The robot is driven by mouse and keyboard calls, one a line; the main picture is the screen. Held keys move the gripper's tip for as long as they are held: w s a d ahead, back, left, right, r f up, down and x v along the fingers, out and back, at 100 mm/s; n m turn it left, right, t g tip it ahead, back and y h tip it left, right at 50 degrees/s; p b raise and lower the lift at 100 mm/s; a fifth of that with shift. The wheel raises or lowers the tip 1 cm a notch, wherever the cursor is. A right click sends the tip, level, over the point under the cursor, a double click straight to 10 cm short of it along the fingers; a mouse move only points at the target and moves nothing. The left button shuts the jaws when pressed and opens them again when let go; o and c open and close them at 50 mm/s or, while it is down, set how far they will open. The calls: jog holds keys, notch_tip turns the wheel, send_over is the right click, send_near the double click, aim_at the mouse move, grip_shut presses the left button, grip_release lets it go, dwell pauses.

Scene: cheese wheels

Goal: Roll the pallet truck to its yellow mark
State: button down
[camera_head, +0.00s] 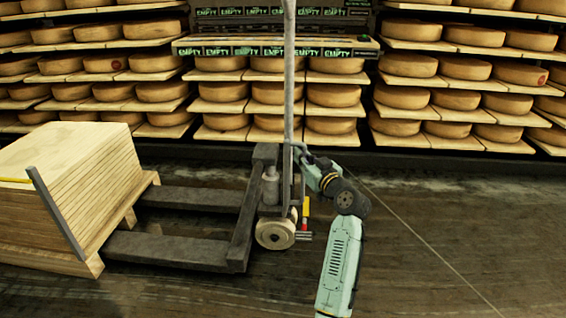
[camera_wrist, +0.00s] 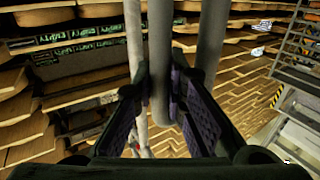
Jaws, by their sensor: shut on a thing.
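The dark grey pallet truck (camera_head: 236,225) stands left of the middle in the head view, its two forks pointing left toward a stack of boards. Its tall grey handle (camera_head: 289,80) rises upright, and a pale wheel (camera_head: 275,233) sits at its base. My gripper (camera_head: 307,158) is at the lower part of the handle, on its right side. In the wrist view its two dark fingers are shut on a grey bar (camera_wrist: 159,60) of the handle. No yellow floor mark can be made out.
The board stack (camera_head: 70,185) on a wooden base is at the left, by the fork ends. Racks of cheese wheels (camera_head: 460,100) line the back behind a dark low edge. The floor (camera_head: 450,240) at the right is bare, crossed by a thin pale line.

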jog(key=shift+s+a+f+n+g+y, duration=0.1)
jog(key=shift+a+n+g+y, duration=0.1)
jog(key=shift+a, duration=0.65)
jog(key=shift+s+a+n+g+y, duration=0.1)
jog(key=shift+a+y, duration=0.1)
jog(key=shift+a, duration=0.65)
jog(key=c, duration=1.9)
grip_release()
jog(key=shift+w+d+h, duration=0.1)
jog(key=shift+d+h, duration=0.2)
jog(key=shift+d, duration=0.7)
jog(key=shift+a, duration=0.3)
